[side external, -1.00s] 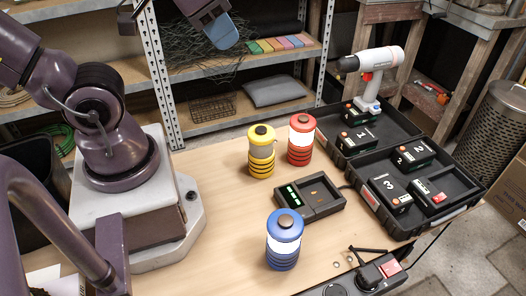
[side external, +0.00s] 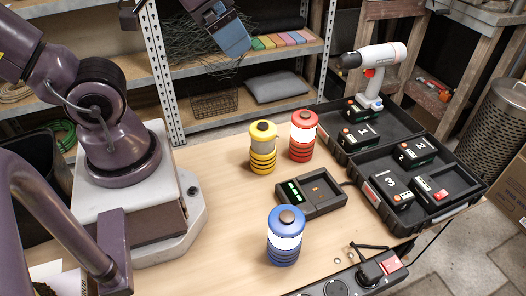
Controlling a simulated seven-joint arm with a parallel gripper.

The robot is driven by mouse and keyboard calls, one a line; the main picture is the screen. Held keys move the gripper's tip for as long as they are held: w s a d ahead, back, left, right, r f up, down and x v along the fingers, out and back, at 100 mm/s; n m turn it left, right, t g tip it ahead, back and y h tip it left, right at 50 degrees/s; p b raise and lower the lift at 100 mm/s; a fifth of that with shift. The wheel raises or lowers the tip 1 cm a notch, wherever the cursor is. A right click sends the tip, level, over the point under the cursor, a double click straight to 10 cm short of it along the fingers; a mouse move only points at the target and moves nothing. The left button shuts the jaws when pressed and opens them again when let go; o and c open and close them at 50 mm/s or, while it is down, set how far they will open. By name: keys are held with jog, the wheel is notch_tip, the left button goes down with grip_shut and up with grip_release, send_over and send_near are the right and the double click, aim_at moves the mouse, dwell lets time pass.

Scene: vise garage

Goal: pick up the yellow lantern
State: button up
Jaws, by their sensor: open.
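The yellow lantern (side external: 263,148) stands upright on the wooden table, with a dark knob on top and dark bands at its base. Its middle section looks dull, unlike the bright red and blue lanterns. My gripper (side external: 236,46) is at the top of the side external view, well above the table and apart from the lantern. It holds nothing that I can see. Its fingers look blue-grey and point downward.
A red lantern (side external: 303,136) stands close right of the yellow one. A charger (side external: 311,194) lies in front, with a blue lantern (side external: 285,236) nearer the camera. An open black case (side external: 449,209) with numbered batteries and a drill (side external: 373,72) are at right. Table left of the yellow lantern is clear.

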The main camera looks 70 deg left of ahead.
jog(key=w+f+m+g+y, duration=0.2)
jog(key=w+f+m+g, duration=0.1)
jog(key=w+f+g, duration=0.15)
jog(key=m+g+y, duration=0.6)
jog(key=m+y, duration=0.2)
jog(key=y, duration=0.1)
send_over(269, 148)
jog(key=d, duration=0.4)
notch_tip(269, 148, down, 15)
jog(key=f+m+t+y, duration=0.1)
jog(key=f+y, duration=0.1)
jog(key=f+m+y, duration=0.2)
jog(key=f, duration=0.1)
jog(key=f+m+t+y, duration=0.1)
jog(key=f+m+y, duration=0.1)
jog(key=f, duration=0.1)
jog(key=shift+w+d+f+t, duration=0.25)
jog(key=shift+w+d+t, duration=0.1)
jog(key=shift+w, duration=0.05)
jog(key=shift+f+m+y, duration=0.2)
jog(key=shift+m+y, duration=0.2)
jog(key=shift+y, duration=0.1)
jog(key=shift+a+f, duration=0.1)
jog(key=shift+a, duration=0.25)
jog(key=a, duration=0.4)
jog(key=s+a, duration=0.1)
jog(key=a, duration=0.1)
jog(key=shift+a+f, duration=0.15)
jog(key=shift+a, duration=0.25)
jog(key=shift+c, duration=0.3)
